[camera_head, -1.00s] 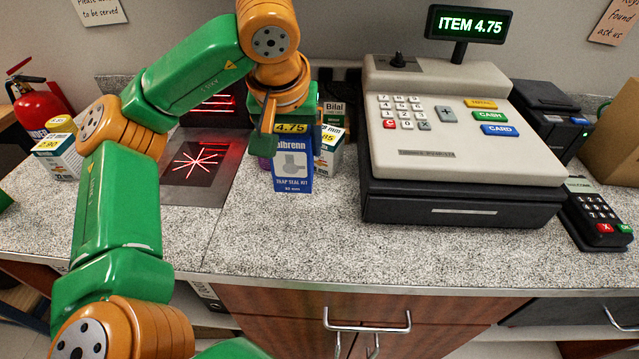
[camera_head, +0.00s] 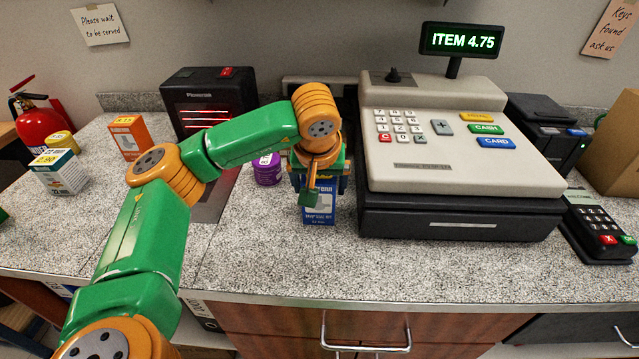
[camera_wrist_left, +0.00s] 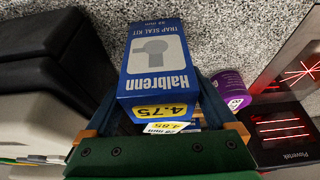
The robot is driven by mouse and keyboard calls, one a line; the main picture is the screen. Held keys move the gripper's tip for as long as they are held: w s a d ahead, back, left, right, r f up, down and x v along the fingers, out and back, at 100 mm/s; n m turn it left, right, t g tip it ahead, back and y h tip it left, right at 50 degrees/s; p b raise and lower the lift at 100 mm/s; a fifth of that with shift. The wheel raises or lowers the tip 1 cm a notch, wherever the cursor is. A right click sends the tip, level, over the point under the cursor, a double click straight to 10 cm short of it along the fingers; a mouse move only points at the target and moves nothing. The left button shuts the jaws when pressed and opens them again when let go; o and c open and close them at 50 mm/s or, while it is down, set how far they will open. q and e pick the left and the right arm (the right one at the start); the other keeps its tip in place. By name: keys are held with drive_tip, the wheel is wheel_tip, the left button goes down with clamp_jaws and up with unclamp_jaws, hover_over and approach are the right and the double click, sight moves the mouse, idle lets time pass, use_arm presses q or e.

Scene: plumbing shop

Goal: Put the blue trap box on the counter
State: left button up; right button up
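The blue trap box (camera_head: 320,211) is upright over the bare counter (camera_head: 270,255), just left of the cash register. Its bottom is at or very near the counter; I cannot tell if it touches. My left gripper (camera_head: 319,184) comes down on it from above. In the left wrist view the blue box (camera_wrist_left: 157,55), with its yellow 4.75 label, sits between the fingers of my left gripper (camera_wrist_left: 160,92), which appear to press its sides near the tips. The fingers partly cover its upper part in the head view. My right gripper is not in view.
The cash register (camera_head: 455,150) stands close to the right. A purple container (camera_head: 267,169) is left of the box, with the scanner (camera_head: 208,100) behind. Another priced box (camera_wrist_left: 165,128) is partly hidden in the wrist view. The counter in front is clear.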

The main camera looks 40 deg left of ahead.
sight(319, 179)
use_arm(q)
drive_tip(key=shift+r, duration=0.1)
drive_tip(key=shift+r, duration=0.3)
drive_tip(key=v, duration=0.5)
drive_tip(key=shift+d+r, duration=0.15)
drive_tip(key=shift+r, duration=0.15)
drive_tip(key=p+v, duration=0.2)
drive_tip(key=v, duration=0.4)
drive_tip(key=shift+s, duration=0.1)
